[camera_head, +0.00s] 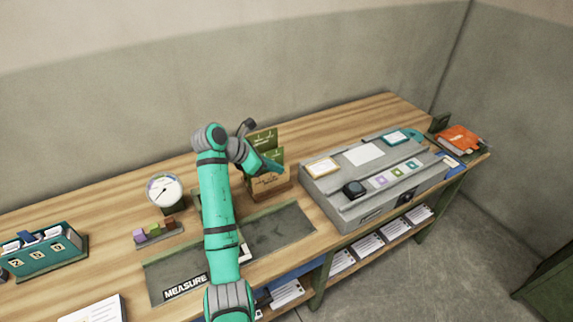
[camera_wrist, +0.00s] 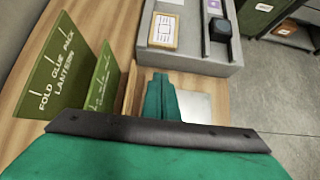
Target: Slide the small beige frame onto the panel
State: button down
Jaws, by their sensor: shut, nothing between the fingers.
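The small beige frame (camera_head: 323,168) with a white card inside lies on the left end of the grey console's top. It also shows in the wrist view (camera_wrist: 163,31), flat and near the console's edge. A pale blank panel (camera_head: 363,154) lies to its right on the same console, apart from it. A teal frame (camera_head: 396,138) lies beyond the panel. My gripper (camera_head: 278,168) is left of the console, above the table by the green cards. In the wrist view its teal fingers (camera_wrist: 160,98) are together and empty, short of the beige frame and not touching it.
The grey console (camera_head: 345,219) has a black block (camera_head: 355,189) and several coloured buttons in front of the frame. Green cards (camera_wrist: 55,75) stand in a wooden holder (camera_head: 270,190) close to my gripper. A dial (camera_head: 164,190) and a dark measuring tray (camera_head: 285,228) are further left.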

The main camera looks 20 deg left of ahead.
aim_at(310, 174)
jog(key=x, duration=0.3)
jog(key=r+x, duration=0.1)
jog(key=x, duration=0.3)
jog(key=w+d+x, duration=0.1)
jog(key=x, duration=0.2)
jog(key=shift+w+d, duration=0.1)
jog(key=shift+w, duration=0.15)
jog(key=shift+w+d, duration=0.4)
jog(key=shift+w, duration=0.1)
